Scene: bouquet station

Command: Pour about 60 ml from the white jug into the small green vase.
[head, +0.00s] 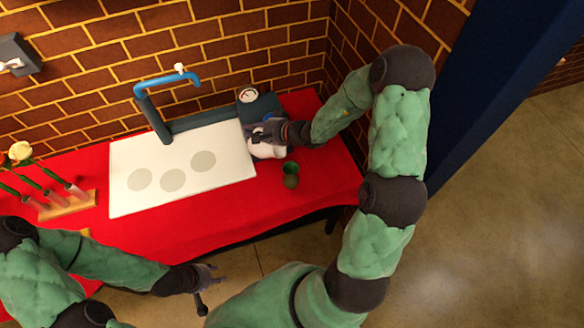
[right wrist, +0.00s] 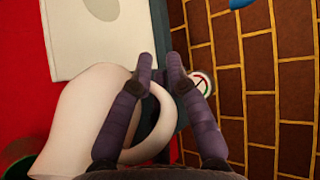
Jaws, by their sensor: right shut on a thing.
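The white jug (head: 266,150) stands at the right edge of the white board, partly hidden by my right gripper (head: 268,130). In the right wrist view the jug (right wrist: 85,120) shows large at the left, with its curved handle (right wrist: 160,125) between the fingers of my right gripper (right wrist: 160,75), which is shut on it. The small green vase (head: 290,175) stands on the red cloth just to the lower right of the jug. A dark green rim (right wrist: 18,168) shows at the lower left of the wrist view. My left gripper (head: 205,285) is in front of the table, empty and apparently open.
A white board (head: 150,150) with grey discs lies on the red table (head: 200,225). A blue tap (head: 165,85) and a dark device with a round dial (head: 248,95) stand behind. A wooden rack (head: 70,205) of flower tubes is at the left. A brick wall closes the back.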

